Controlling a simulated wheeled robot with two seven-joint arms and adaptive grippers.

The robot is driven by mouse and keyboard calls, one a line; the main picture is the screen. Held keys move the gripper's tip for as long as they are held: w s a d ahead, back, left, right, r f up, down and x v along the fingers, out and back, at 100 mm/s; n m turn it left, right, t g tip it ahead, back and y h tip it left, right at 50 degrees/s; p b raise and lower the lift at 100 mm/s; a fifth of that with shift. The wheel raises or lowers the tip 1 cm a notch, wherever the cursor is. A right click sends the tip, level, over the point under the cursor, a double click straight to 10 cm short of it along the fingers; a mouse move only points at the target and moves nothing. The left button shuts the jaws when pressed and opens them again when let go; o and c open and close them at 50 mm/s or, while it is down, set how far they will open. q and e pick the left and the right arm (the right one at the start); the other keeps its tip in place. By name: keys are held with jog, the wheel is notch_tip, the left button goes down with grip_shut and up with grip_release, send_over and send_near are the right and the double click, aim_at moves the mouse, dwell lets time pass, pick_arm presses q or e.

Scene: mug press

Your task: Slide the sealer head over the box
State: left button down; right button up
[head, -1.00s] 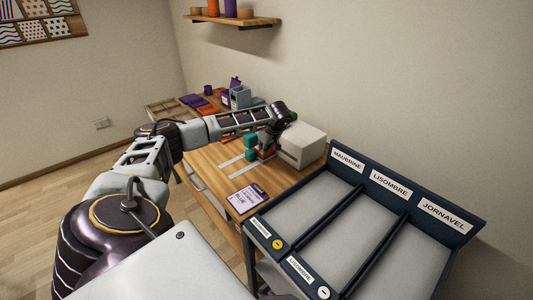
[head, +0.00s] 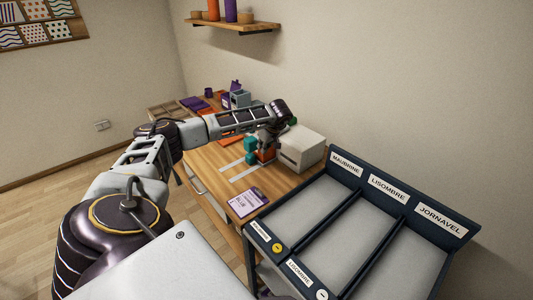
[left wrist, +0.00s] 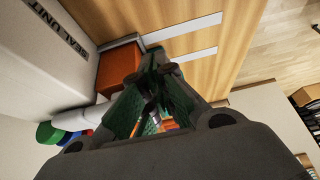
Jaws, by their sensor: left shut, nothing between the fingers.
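The white seal unit (head: 302,149) stands against the wall at the right end of the wooden bench; its lettered side also shows in the left wrist view (left wrist: 45,65). I cannot tell which part is the sealer head. My left gripper (head: 251,150), with teal fingers, is beside the orange block. In the left wrist view its fingers (left wrist: 155,62) come together at the tips, empty. My right gripper is out of view.
Two white strips (head: 243,172) lie on the bench before the unit. A purple and white card (head: 247,201) lies at the bench's front. A dark sorting tray (head: 345,220) with labelled compartments stands at right. Purple items (head: 193,102) lie farther back. Green, red and blue round parts (left wrist: 55,132) are near the unit.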

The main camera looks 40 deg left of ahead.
pick_arm(q)
notch_tip(320, 180, up, 6)
jog(key=p, duration=0.4)
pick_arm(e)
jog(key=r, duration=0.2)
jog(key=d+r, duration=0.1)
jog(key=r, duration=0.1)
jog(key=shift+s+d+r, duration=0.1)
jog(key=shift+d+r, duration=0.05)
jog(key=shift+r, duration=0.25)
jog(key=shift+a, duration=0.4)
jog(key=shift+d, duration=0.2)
